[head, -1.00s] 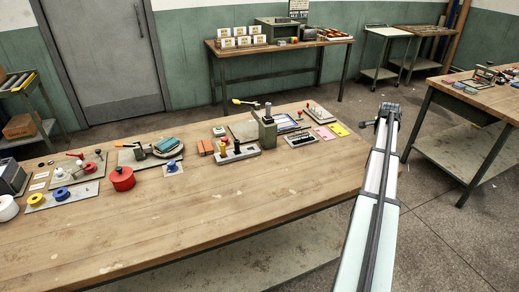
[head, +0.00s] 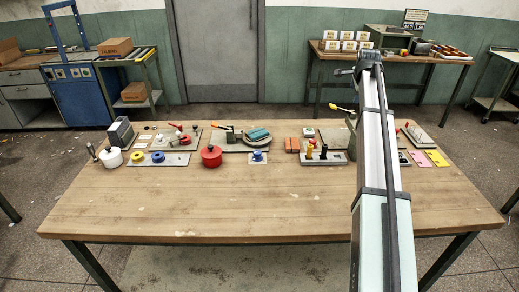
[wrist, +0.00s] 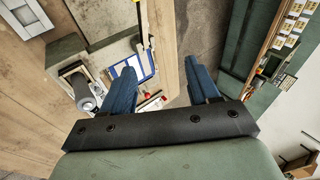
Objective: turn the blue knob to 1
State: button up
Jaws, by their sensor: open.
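The blue knob (head: 258,155) stands on a small pale plate near the back middle of the wooden table, right of a red round pot. Its markings are too small to read. My gripper (head: 369,57) is raised at the far end of my arm, well right of the knob and apart from it. In the wrist view my gripper (wrist: 158,68) shows two blue fingers spread apart with nothing between them. The blue knob cannot be made out in the wrist view.
The red pot (head: 211,156) stands just left of the knob, and a board with a teal block (head: 258,134) lies behind it. A plate with black and yellow pegs (head: 323,158) is to the right. The table's front half (head: 220,205) is clear.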

jog(key=w+a+r, duration=0.2)
jog(key=a, duration=0.9)
jog(key=n+g+y, duration=0.2)
jog(key=n+g, duration=0.2)
jog(key=g, duration=0.3)
send_over(257, 152)
notch_tip(257, 152, down, 10)
notch_tip(257, 152, down, 13)
jog(key=shift+w+d+f, duration=0.1)
jog(key=shift+w, duration=0.05)
jog(key=c, duration=1)
